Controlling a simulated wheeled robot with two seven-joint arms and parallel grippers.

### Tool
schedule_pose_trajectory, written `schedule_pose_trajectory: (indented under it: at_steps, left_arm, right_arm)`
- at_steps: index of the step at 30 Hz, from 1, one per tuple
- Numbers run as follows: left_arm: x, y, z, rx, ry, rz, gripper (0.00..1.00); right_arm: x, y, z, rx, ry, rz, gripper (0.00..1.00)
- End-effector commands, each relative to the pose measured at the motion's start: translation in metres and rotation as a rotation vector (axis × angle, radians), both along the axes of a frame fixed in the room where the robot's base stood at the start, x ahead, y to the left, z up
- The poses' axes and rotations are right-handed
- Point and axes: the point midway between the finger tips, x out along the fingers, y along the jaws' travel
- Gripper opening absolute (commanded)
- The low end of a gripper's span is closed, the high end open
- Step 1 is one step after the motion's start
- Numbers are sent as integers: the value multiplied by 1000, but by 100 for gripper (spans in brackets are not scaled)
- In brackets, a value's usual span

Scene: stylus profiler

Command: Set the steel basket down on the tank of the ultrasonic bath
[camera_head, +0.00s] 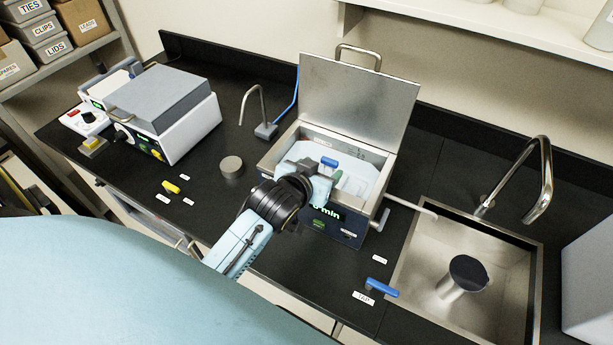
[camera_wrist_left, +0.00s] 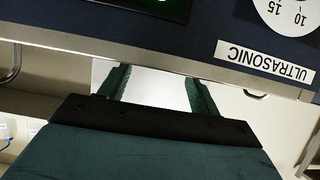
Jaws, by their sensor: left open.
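The ultrasonic bath (camera_head: 338,222) stands on the black bench with its steel lid (camera_head: 358,100) raised. Its tank (camera_head: 362,168) looks pale blue-white inside. My left gripper (camera_head: 325,178) is over the front of the tank, with its arm coming from lower left. In the left wrist view its two fingers (camera_wrist_left: 158,88) are spread and nothing shows between them except a bright pale surface. A blue handle (camera_head: 328,162) shows at the fingers in the head view. I cannot make out the steel basket's body; the gripper hides part of the tank. My right gripper is not in view.
A grey-lidded white device (camera_head: 180,120) stands at left. A grey round puck (camera_head: 231,167) and a thin bent tap (camera_head: 262,112) are left of the bath.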

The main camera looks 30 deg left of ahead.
Motion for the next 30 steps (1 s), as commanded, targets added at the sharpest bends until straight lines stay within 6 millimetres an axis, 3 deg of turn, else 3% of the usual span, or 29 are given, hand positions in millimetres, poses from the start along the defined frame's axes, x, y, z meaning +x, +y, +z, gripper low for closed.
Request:
schedule_pose_trajectory:
  at_steps: [6, 12, 30]
  left_arm:
    - [-38, -2, 20, 1, -4, 1, 63]
    - [-61, -3, 32, 2, -6, 0, 63]
    - [-67, -3, 37, 2, -8, 1, 63]
  right_arm:
    - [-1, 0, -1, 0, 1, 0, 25]
    - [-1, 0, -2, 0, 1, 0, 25]
    - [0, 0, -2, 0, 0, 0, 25]
